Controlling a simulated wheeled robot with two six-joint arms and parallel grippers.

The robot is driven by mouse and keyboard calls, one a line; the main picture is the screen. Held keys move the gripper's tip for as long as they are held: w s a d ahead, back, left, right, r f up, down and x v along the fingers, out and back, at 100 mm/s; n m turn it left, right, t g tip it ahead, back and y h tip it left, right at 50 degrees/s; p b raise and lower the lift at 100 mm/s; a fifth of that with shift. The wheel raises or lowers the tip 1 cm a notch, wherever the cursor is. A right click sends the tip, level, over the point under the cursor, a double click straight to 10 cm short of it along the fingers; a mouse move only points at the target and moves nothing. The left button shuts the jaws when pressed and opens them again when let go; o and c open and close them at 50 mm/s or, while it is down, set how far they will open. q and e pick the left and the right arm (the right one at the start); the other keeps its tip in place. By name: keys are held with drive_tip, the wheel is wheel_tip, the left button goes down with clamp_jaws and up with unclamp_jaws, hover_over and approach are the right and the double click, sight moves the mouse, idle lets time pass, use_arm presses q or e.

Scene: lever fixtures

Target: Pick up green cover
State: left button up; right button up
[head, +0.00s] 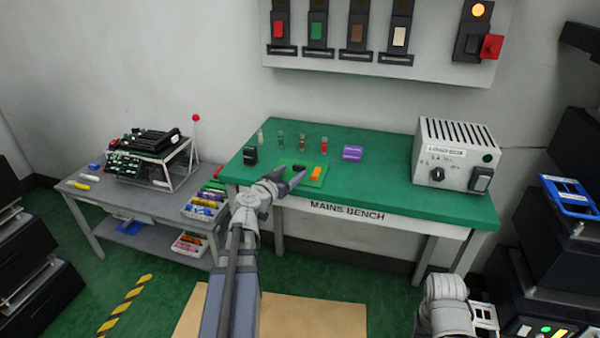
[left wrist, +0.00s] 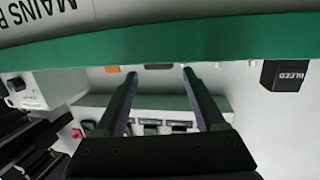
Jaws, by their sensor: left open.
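A green cover (head: 317,31) shows on the wall panel at the top of the head view, between a red one and a brown one. A small green plate (head: 309,176) also lies on the bench, with a black piece and an orange block (head: 316,173) on it. My left gripper (head: 287,181) is open and empty at the bench's front edge, beside the plate and well below the wall covers. In the left wrist view its two fingers (left wrist: 159,72) are spread, with nothing between them. My right arm shows at the lower right, but its gripper cannot be made out.
The green bench (head: 385,177) holds several small cylinders, a purple block (head: 352,153), a black box (head: 250,156) and a white supply unit (head: 456,157). A grey side table (head: 98,196) with a rack stands left. Black equipment stands right.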

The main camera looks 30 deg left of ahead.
sight(298, 168)
use_arm(q)
drive_tip(key=shift+w+f+b, duration=0.15)
drive_tip(key=shift+w+f, duration=0.05)
drive_tip(key=shift+w, duration=0.75)
drive_tip(key=shift+w+f+b, duration=0.2)
drive_tip(key=shift+w, duration=0.8)
drive_tip(key=shift+w+f+b, duration=0.15)
drive_tip(key=shift+w+f, duration=0.05)
drive_tip(key=shift+w, duration=0.75)
drive_tip(key=shift+s, duration=0.1)
clamp_jaws()
